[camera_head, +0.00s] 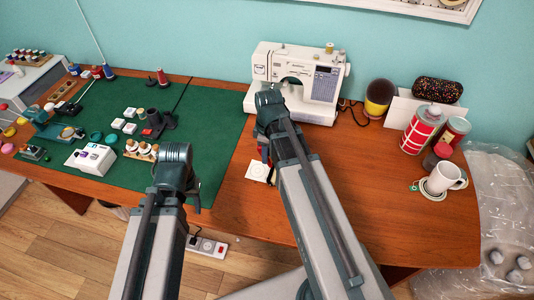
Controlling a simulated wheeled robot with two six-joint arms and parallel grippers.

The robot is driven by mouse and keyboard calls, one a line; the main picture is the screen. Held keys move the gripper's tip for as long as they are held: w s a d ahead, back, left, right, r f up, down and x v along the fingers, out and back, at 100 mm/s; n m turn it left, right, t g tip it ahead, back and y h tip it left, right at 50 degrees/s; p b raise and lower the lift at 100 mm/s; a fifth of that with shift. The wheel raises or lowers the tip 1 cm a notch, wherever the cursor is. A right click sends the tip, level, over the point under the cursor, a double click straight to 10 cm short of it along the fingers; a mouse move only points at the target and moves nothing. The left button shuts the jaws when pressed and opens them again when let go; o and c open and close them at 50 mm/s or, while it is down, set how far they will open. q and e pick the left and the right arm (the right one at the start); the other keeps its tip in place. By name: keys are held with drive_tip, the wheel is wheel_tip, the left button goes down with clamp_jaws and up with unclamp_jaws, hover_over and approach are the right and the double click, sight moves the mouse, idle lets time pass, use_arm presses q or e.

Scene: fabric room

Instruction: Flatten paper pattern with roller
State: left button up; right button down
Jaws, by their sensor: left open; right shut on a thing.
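A small white square sheet with a faint round mark (258,171) lies flat on the brown table in front of the sewing machine; it looks like the paper pattern. My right gripper (265,158) points down just above the sheet's back edge, partly hidden by my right arm. It is shut on a small, dark bluish and reddish thing, probably the roller, whose shape is mostly hidden. My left gripper (193,194) is open and empty over the front edge of the green mat, largely hidden behind my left arm.
A white sewing machine (300,72) stands behind the sheet. The green cutting mat (215,110) holds small items and spools. At right are a red-and-white can (421,130) and a white mug (444,178). The table between sheet and mug is partly clear.

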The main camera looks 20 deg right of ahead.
drive_tip(key=shift+a, duration=0.1)
drive_tip(key=shift+w+a+f, duration=0.15)
drive_tip(key=shift+w+a, duration=0.35)
drive_tip(key=shift+a, duration=0.15)
drive_tip(key=shift+w+a, duration=0.1)
drive_tip(key=shift+w+a, duration=0.5)
drive_tip(key=shift+a, duration=0.15)
drive_tip(key=shift+w, duration=0.1)
drive_tip(key=shift+w+a, duration=0.4)
drive_tip(key=shift+a, duration=0.35)
